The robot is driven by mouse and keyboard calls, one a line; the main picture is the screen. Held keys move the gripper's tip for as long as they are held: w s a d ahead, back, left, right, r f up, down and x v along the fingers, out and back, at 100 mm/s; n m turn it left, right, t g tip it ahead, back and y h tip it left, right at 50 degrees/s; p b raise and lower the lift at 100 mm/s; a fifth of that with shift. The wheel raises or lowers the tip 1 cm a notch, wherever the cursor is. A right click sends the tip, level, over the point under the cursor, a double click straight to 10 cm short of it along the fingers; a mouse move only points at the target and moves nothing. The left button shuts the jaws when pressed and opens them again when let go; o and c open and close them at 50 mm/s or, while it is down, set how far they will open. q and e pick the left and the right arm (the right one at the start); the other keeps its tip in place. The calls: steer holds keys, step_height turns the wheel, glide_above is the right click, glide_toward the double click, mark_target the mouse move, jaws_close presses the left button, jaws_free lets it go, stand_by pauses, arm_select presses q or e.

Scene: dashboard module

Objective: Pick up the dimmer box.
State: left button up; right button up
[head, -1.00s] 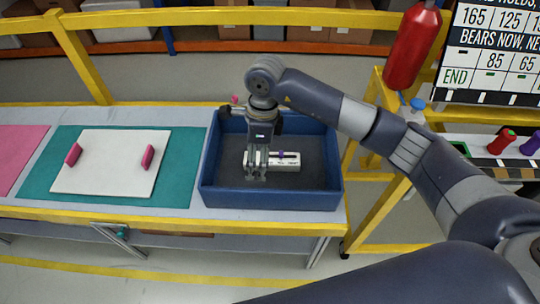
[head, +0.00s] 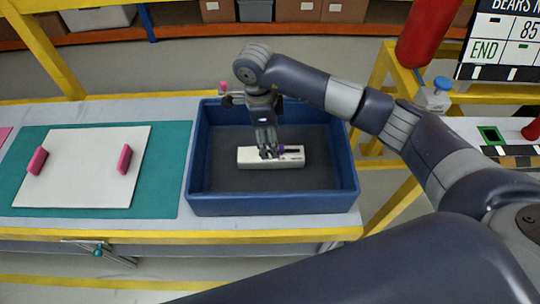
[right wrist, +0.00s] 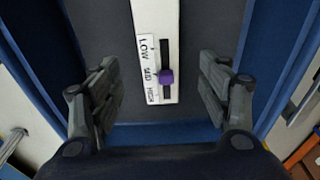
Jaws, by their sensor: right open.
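The dimmer box (head: 256,158) is a long white box lying on the dark floor of the blue bin (head: 270,203). In the right wrist view the dimmer box (right wrist: 152,18) shows a label reading LOW, MID, HIGH and a purple slider knob (right wrist: 166,77) in a black slot, near the MID mark. My right gripper (head: 268,152) is over the box in the head view. In the right wrist view its fingers (right wrist: 162,85) are wide apart, one on each side of the box, with gaps to both sides. My left gripper is not in view.
The bin's walls stand close around my right gripper. Left of the bin, a white board (head: 82,183) with two pink handles lies on a teal mat (head: 165,170). A yellow rail (head: 180,237) runs along the table's front. A red cylinder (head: 424,35) stands at the upper right.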

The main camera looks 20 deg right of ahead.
mark_target(271, 157)
steer(key=shift+s+d+f, duration=0.15)
steer(key=shift+s+f, duration=0.05)
steer(key=shift+f, duration=0.9)
step_height(271, 157, down, 5)
steer(key=shift+r+p, duration=0.1)
steer(key=shift+p, duration=0.65)
steer(key=shift+w+d+f, duration=0.1)
steer(key=shift+f, duration=0.4)
steer(key=c, duration=1.2)
